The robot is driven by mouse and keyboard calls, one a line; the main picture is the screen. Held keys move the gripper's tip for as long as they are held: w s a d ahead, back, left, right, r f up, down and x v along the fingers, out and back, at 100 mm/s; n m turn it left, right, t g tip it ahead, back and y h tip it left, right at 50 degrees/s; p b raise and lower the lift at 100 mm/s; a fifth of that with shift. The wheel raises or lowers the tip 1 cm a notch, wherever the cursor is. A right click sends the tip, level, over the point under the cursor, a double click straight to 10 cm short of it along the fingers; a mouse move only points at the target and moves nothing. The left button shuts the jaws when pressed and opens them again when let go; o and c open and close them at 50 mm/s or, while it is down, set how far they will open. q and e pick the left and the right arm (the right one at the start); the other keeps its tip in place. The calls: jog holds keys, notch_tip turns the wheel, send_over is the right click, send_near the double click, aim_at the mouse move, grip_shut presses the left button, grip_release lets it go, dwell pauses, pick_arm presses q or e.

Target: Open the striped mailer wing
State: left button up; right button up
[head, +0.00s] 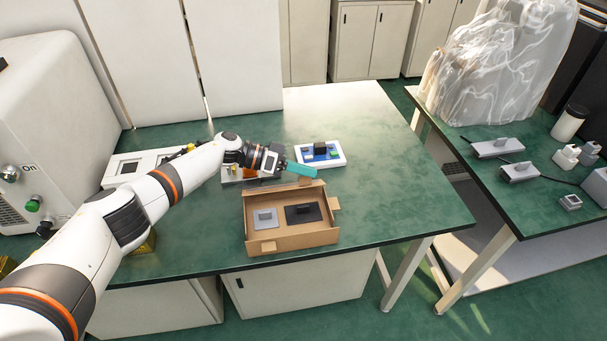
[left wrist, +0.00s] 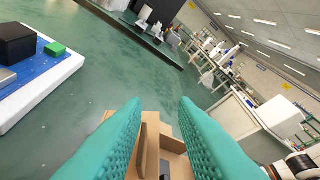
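The cardboard mailer (head: 290,241) lies open on the green bench, with a grey piece (head: 265,218) and a black piece (head: 302,212) inside. Small flaps show at its right side (head: 334,204) and front left (head: 268,246). I cannot make out stripes on any flap. My left gripper (head: 301,169) is above the mailer's back edge, its teal fingers pointing right. In the left wrist view the fingers (left wrist: 160,104) are apart, with cardboard (left wrist: 149,146) showing in the gap beyond them. I cannot tell whether they touch it. My right gripper is out of view.
A white tray with a blue inlay (head: 336,160) stands just behind the mailer, close to the left gripper. A white machine (head: 45,120) stands at the left. The bench (head: 400,190) is clear to the right. Another bench (head: 500,210) holds grey devices and plastic wrap.

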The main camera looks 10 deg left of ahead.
pick_arm(q)
notch_tip(320, 180, up, 7)
jog(key=shift+r, duration=0.2)
jog(key=shift+c, duration=0.2)
